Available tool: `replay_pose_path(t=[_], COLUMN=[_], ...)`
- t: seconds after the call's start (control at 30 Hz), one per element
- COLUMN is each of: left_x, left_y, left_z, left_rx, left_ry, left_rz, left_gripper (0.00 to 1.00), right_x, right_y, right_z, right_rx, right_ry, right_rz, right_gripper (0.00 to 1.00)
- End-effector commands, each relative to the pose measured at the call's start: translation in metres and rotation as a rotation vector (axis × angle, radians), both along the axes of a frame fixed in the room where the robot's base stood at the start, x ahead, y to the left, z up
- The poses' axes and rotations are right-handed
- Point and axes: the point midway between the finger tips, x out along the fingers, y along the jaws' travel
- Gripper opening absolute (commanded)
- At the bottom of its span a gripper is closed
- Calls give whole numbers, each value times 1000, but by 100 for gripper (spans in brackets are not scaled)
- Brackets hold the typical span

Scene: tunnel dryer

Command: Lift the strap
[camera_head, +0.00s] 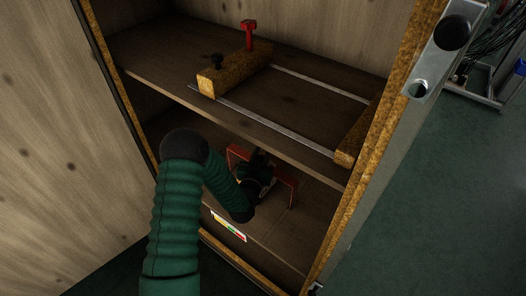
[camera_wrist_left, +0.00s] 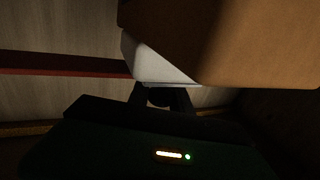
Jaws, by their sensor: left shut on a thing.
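The strap is a red band (camera_head: 284,178) on the lower shelf of the wooden cabinet. It spans across with its ends bending down, and its middle is hidden behind my gripper. My left gripper (camera_head: 262,160) reaches in under the upper shelf and is shut on the strap's middle part. In the left wrist view a red strip (camera_wrist_left: 65,63) runs from the left edge to the dark fingers (camera_wrist_left: 160,95). A white piece and a brown block cover the strip's right side there. My right gripper is not in view.
The cabinet's right side wall (camera_head: 370,160) stands close to the strap. A coloured label (camera_head: 228,226) is on the lower shelf.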

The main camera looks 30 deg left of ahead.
Motion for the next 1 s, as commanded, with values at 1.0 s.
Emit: replay_pose_path(t=[1.0], left_x=[1], left_y=[1], left_z=[143], left_rx=[3], left_ry=[-7], left_rz=[2], left_gripper=[37], right_x=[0], right_y=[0], right_z=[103], right_rx=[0], right_ry=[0], right_rz=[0], right_gripper=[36])
